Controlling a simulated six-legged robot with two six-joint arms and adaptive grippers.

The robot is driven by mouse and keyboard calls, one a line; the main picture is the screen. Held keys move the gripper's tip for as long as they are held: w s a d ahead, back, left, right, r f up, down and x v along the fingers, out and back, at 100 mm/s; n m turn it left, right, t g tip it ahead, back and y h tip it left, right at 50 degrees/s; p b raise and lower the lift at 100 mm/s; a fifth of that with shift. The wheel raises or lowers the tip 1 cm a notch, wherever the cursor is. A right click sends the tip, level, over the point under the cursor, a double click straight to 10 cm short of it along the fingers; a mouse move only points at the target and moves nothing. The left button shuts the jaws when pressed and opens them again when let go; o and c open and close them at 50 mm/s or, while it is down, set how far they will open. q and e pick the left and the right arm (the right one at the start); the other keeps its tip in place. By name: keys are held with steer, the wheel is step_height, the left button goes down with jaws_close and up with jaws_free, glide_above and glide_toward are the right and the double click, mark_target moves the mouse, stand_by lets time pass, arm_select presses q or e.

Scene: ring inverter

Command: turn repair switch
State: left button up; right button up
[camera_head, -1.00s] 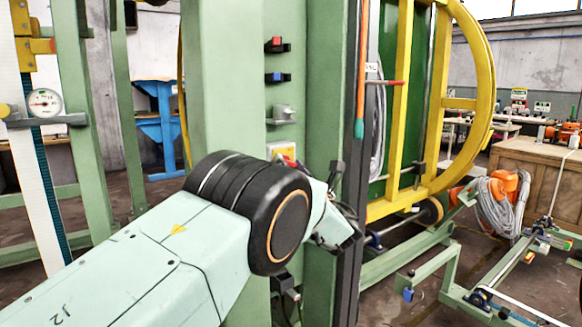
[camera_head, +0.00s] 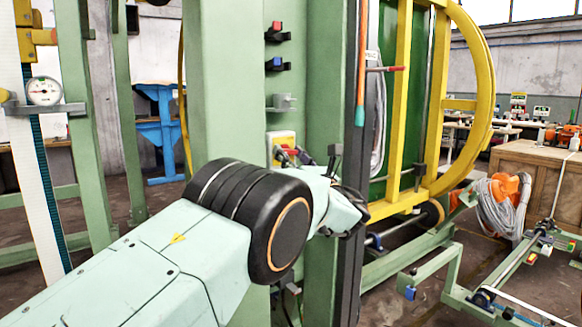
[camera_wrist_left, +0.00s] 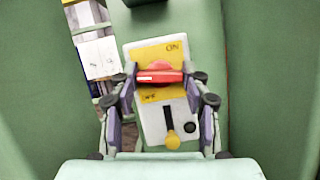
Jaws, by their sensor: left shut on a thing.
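The switch panel (camera_wrist_left: 158,98) is a white and yellow plate on a green post, with an ON label above and an OFF label below its red knob (camera_wrist_left: 159,76). The knob lies crosswise in the left wrist view. My left gripper (camera_wrist_left: 161,80) is shut on the knob, with one finger at each end of it. In the head view, the switch panel (camera_head: 281,140) is partly hidden by my left arm, and the fingers show only as small dark parts beside it. My right gripper is not in view.
Below the knob are a slot with a yellow-tipped lever (camera_wrist_left: 172,140) and a black button (camera_wrist_left: 190,127). Above the panel, red (camera_head: 277,34) and blue (camera_head: 278,64) switches stick out from the post. A yellow wheel frame (camera_head: 440,110) stands to the right.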

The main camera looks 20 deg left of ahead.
mark_target(287, 107)
arm_select(q)
steer(key=shift+d+r+n+g+y+b, duration=0.1)
steer(key=shift+n+g+y+b, duration=0.35)
steer(key=shift+n+b, duration=0.4)
steer(key=shift+r+n+b, duration=0.15)
steer(key=shift+n+b, duration=0.15)
steer(key=shift+n, duration=0.45)
steer(key=o, duration=1.2)
steer(key=shift+c, duration=0.2)
step_height(287, 107, up, 10)
steer(key=shift+f, duration=0.1)
